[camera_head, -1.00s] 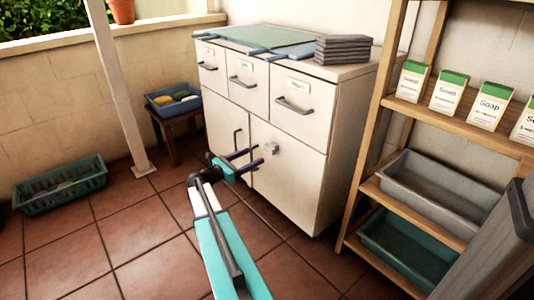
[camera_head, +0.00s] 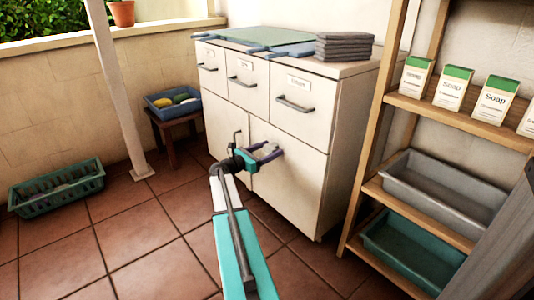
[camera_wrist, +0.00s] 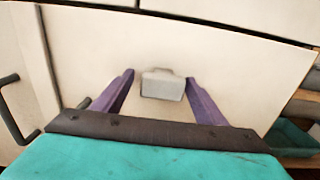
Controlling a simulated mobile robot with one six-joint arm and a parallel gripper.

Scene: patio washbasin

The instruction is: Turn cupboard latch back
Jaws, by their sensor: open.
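The cupboard latch (camera_wrist: 163,84) is a small light-grey block on the right cupboard door (camera_wrist: 235,65). In the wrist view it sits between the tips of my gripper (camera_wrist: 158,88), with a gap on both sides. My gripper is open, its two purple fingers reaching toward the door on either side of the latch. In the head view my gripper (camera_head: 269,151) is at the upper left part of the right door (camera_head: 290,185), and the latch is partly hidden by the fingers. Both cupboard doors look closed.
A dark bar handle (camera_wrist: 10,110) on the left door is left of my gripper. Drawers with handles (camera_head: 295,105) are above. A wooden shelf (camera_head: 365,190) with soap boxes and bins stands right. The tiled floor (camera_head: 130,240) in front is mostly clear.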

